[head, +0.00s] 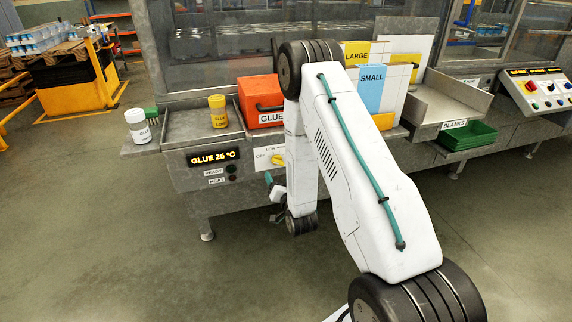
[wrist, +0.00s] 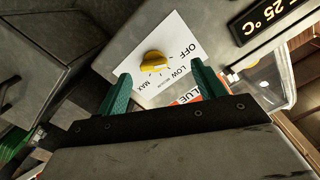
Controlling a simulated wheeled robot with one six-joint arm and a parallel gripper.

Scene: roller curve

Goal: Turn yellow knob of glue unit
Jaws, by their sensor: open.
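The yellow knob (wrist: 153,61) sits on a white dial plate marked OFF, LOW, MEDIUM and MAX in the wrist view. In the head view the knob (head: 277,159) shows partly, just left of my arm, on the front of the glue unit (head: 185,181). Which mark it points at is too small to tell. My gripper (wrist: 160,68) is open, its two green fingers spread and empty. The knob lies ahead of the fingers, in the gap between them, apart from both. In the head view my gripper (head: 268,180) is low in front of the panel, partly hidden.
The display (head: 214,158) reads GLUE 25 °C, above two small lamps. An orange GLUE box (head: 259,92), a yellow glue jar (head: 217,112) and a white jar (head: 138,126) stand on top. A green tray (head: 467,136) is at right. The floor in front is clear.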

